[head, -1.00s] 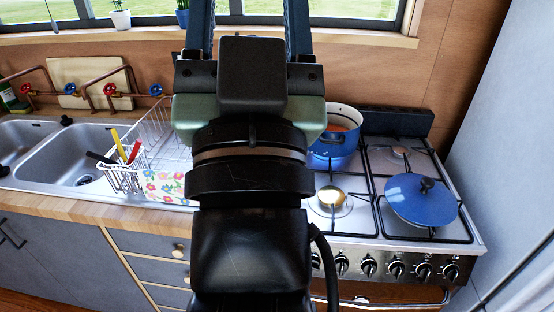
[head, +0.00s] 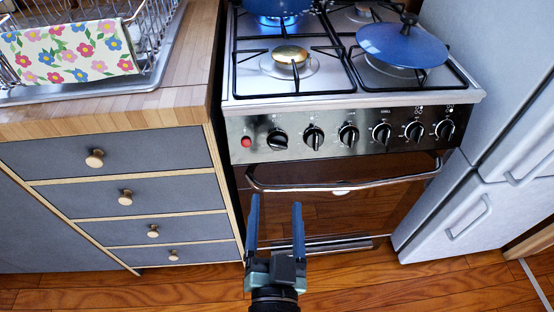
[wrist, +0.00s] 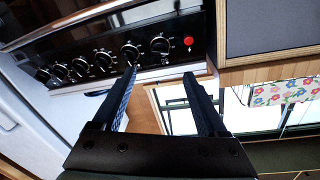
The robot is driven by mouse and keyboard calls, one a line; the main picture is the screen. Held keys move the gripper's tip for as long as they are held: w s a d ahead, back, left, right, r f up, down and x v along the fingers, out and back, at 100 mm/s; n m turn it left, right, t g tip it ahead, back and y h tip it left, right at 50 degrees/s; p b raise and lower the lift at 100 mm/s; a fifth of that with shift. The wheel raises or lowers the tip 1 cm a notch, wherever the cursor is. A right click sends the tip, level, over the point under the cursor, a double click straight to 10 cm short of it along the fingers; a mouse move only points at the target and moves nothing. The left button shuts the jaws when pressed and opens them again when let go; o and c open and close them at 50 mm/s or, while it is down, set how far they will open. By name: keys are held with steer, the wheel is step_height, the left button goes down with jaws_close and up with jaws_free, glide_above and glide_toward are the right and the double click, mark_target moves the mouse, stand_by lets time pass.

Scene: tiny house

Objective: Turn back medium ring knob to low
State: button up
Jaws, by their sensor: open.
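The stove's front panel (head: 330,152) carries a row of several black knobs; which one is the medium ring knob I cannot read. The leftmost knob (head: 277,140) sits beside a red button (head: 246,142), with a second knob (head: 314,138) to its right. A blue flame (head: 278,21) burns under the pot at the back left burner. My gripper (head: 276,202) is open and empty, low in front of the oven door and below the knobs. In the wrist view the row appears turned over, with the leftmost knob (wrist: 160,45) and second knob (wrist: 130,52) beyond my fingertips.
An oven handle (head: 345,187) crosses the door below the knobs. A blue lid (head: 402,45) sits on the right of the hob. Drawers (head: 110,150) stand left, a grey fridge (head: 470,190) right. The floor in front is clear.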

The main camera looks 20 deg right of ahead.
mark_target(278, 148)
steer(key=p+x, duration=0.2)
steer(key=x, duration=1)
steer(key=shift+w+d+r, duration=0.1)
steer(key=shift+w+d, duration=0.05)
steer(key=shift+w, duration=0.2)
jaws_close()
